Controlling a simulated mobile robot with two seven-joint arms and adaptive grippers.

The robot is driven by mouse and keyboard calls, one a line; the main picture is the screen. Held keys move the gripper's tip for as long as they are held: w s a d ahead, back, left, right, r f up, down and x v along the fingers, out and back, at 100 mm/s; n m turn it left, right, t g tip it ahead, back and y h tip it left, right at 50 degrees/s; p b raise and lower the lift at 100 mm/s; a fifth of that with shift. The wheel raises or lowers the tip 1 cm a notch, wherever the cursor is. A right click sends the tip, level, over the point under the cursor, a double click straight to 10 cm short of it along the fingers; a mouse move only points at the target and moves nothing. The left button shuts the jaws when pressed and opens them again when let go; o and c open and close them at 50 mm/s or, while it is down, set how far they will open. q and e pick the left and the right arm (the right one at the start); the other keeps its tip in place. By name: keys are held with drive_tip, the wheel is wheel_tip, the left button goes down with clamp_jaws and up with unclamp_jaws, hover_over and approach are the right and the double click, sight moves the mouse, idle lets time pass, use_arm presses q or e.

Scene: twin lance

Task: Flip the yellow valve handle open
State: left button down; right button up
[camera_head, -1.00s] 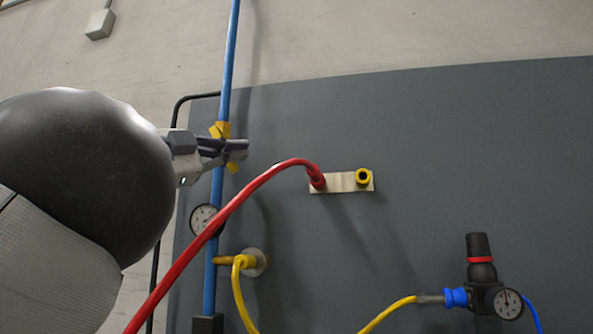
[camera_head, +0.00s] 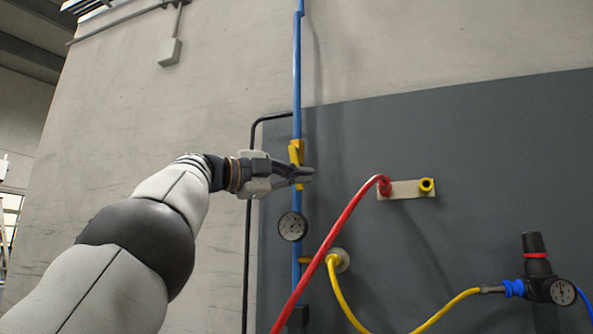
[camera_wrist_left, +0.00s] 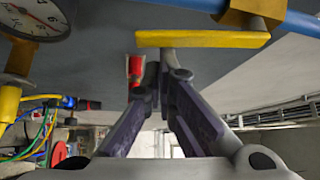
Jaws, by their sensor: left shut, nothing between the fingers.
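The yellow valve handle (camera_head: 296,150) is on a vertical blue pipe (camera_head: 297,80) in front of the wall. In the left wrist view the handle (camera_wrist_left: 200,40) is a flat yellow bar near the top, with a brass valve body (camera_wrist_left: 240,14) by the pipe. My left gripper (camera_head: 308,175) is shut and empty, its fingers crossing in front of the handle's lower part. In the left wrist view its closed fingertips (camera_wrist_left: 165,72) are just below the bar; I cannot tell whether they touch it. My right gripper is not in view.
A pressure gauge (camera_head: 292,226) sits on the pipe below my gripper. A red hose (camera_head: 335,235) and a yellow hose (camera_head: 340,295) hang to the right. A plate with couplings (camera_head: 405,190) and a regulator (camera_head: 537,265) are farther right. A black pipe (camera_head: 248,240) runs left of the blue pipe.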

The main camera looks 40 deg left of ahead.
use_arm(q)
drive_tip(key=shift+w+a+f, duration=0.25)
drive_tip(key=shift+a+f, duration=0.1)
drive_tip(key=shift+a, duration=0.2)
drive_tip(key=shift+s+a, duration=0.15)
drive_tip(key=s, duration=0.8)
drive_tip(key=shift+d, duration=0.2)
